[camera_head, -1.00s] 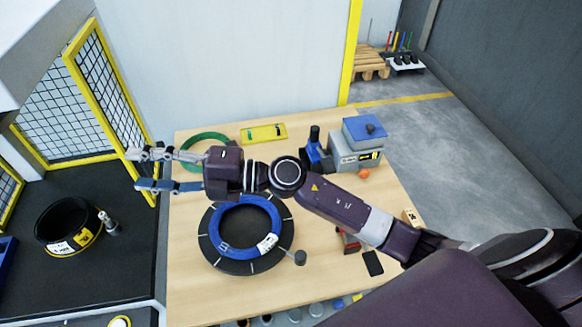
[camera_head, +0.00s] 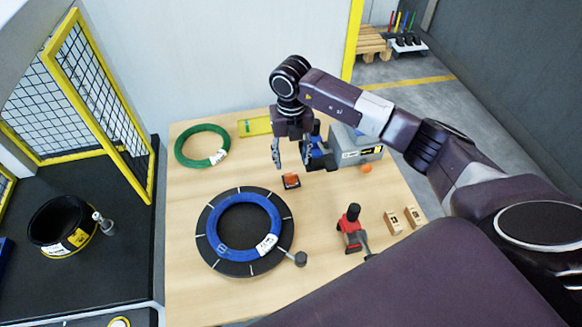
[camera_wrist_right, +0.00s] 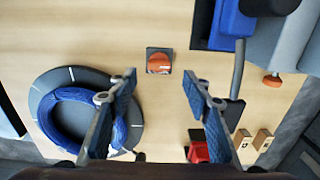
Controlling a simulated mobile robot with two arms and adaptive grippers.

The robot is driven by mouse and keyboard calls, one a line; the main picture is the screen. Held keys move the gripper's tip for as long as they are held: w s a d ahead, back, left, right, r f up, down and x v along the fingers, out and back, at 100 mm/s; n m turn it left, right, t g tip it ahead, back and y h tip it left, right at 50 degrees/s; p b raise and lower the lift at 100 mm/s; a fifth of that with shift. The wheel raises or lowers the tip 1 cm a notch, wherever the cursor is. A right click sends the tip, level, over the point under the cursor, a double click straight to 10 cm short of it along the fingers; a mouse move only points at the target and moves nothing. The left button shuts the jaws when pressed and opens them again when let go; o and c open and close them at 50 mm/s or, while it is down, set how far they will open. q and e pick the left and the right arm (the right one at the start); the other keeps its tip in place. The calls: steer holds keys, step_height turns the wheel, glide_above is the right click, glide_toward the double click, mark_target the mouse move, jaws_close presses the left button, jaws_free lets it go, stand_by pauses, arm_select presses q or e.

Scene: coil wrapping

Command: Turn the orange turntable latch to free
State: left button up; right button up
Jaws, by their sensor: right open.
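The orange latch (camera_head: 291,181) is a small orange knob on a dark square base, on the wooden table behind and right of the turntable. It also shows in the right wrist view (camera_wrist_right: 158,62), ahead of the fingertips and between their lines. The black round turntable (camera_head: 204,240) carries a blue coil (camera_head: 226,243) with a white label. My right gripper (camera_head: 291,155) points down above the latch, its two fingers apart and empty; they also show spread in the right wrist view (camera_wrist_right: 160,88). No contact with the latch is visible. My left gripper is out of view.
A grey and blue machine (camera_head: 357,148) with an orange knob (camera_head: 365,168) stands right of the gripper. A green coil (camera_head: 188,155) and yellow tray (camera_head: 255,127) lie at the back. A red tool (camera_head: 351,228) and wooden blocks (camera_head: 393,222) are at right.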

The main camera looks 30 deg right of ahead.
mark_target(291, 174)
step_height(291, 174, down, 6)
steer(key=shift+r+p, duration=0.1)
steer(key=shift+p, duration=0.65)
steer(key=c, duration=1.2)
